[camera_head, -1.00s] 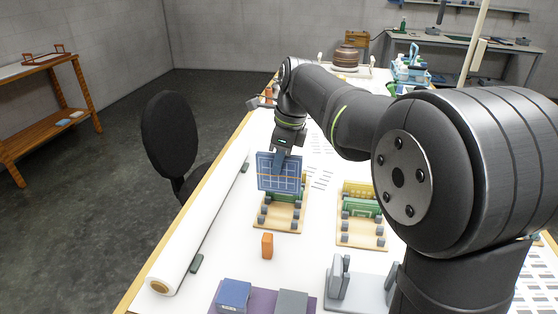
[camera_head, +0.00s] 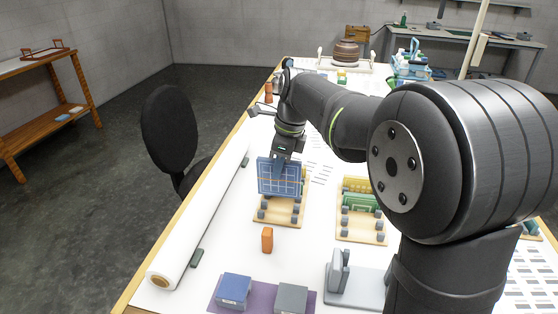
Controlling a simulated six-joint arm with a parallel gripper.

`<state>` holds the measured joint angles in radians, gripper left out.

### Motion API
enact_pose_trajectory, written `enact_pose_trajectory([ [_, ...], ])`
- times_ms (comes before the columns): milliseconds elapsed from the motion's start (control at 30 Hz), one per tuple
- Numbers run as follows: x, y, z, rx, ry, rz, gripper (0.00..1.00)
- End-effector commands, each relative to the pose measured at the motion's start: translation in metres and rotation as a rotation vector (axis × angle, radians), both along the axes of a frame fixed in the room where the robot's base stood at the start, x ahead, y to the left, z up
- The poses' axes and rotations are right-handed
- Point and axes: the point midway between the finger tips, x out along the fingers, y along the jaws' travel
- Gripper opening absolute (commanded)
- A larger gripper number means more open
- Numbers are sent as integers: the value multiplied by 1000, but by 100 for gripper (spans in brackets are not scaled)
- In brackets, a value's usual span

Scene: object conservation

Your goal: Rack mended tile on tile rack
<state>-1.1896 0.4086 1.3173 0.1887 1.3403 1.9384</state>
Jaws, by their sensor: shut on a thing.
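My gripper (camera_head: 279,167) is shut on a blue tile (camera_head: 278,182) with pale grid lines and orange mended seams. The tile stands upright, face towards the camera, at the far part of the left tile rack (camera_head: 279,222), a wooden base with grey pegs in two rows. The tile hides the rack's far end, and I cannot tell whether its lower edge touches the rack. A second rack (camera_head: 360,231) to the right holds green tiles (camera_head: 361,202) and yellow tiles (camera_head: 354,184) upright at its far end.
An orange block (camera_head: 267,240) stands in front of the left rack. A blue box (camera_head: 233,291) and a grey box (camera_head: 291,298) sit on a purple mat (camera_head: 262,304). A grey stand (camera_head: 341,277) is at the front right. A white roll (camera_head: 205,211) lies along the left table edge.

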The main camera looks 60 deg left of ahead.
Motion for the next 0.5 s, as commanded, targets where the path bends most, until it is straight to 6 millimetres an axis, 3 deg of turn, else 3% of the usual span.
enact_pose_trajectory([
  [500,0,0,-25,1,0,-1,0],
])
